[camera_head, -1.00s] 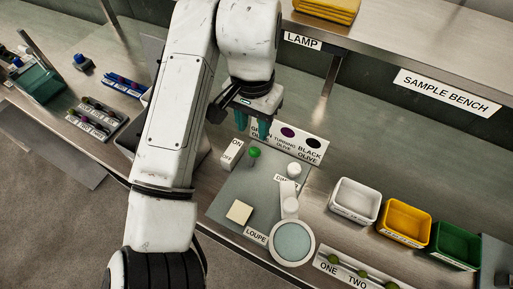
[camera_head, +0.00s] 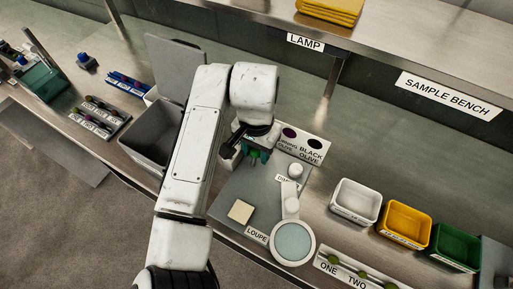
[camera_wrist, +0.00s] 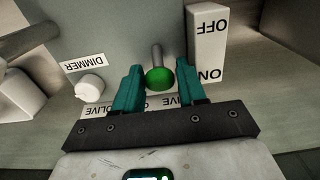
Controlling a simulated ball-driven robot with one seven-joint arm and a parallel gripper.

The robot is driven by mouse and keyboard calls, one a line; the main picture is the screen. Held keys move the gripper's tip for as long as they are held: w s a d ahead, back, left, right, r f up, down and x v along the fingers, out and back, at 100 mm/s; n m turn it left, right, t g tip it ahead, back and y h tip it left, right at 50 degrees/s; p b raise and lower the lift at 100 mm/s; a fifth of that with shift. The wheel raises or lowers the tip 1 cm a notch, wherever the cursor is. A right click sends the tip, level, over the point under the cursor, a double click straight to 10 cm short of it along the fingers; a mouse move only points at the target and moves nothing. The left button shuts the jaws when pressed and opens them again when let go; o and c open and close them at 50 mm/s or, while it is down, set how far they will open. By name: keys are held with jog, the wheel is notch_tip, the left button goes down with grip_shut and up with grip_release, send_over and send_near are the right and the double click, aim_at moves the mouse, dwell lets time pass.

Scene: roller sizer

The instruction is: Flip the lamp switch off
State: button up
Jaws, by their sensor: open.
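The lamp switch is a short grey lever with a green ball knob (camera_wrist: 160,78). In the wrist view the knob is beside the ON end of the white ON/OFF block (camera_wrist: 207,42). My gripper (camera_wrist: 159,70) is open, with one teal finger on each side of the knob. Small gaps show between knob and fingers. In the head view my gripper (camera_head: 258,156) is over the upper left of the grey switch panel (camera_head: 225,190), and most of the lever is hidden there.
A white dimmer knob (camera_head: 295,171) and a round loupe (camera_head: 293,241) stand to the right of the gripper. White (camera_head: 340,211), yellow (camera_head: 388,235) and green bins stand further right. An olive colour card (camera_head: 302,144) is just behind the gripper.

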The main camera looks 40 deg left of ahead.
jog(key=shift+c, duration=0.5)
grip_shut()
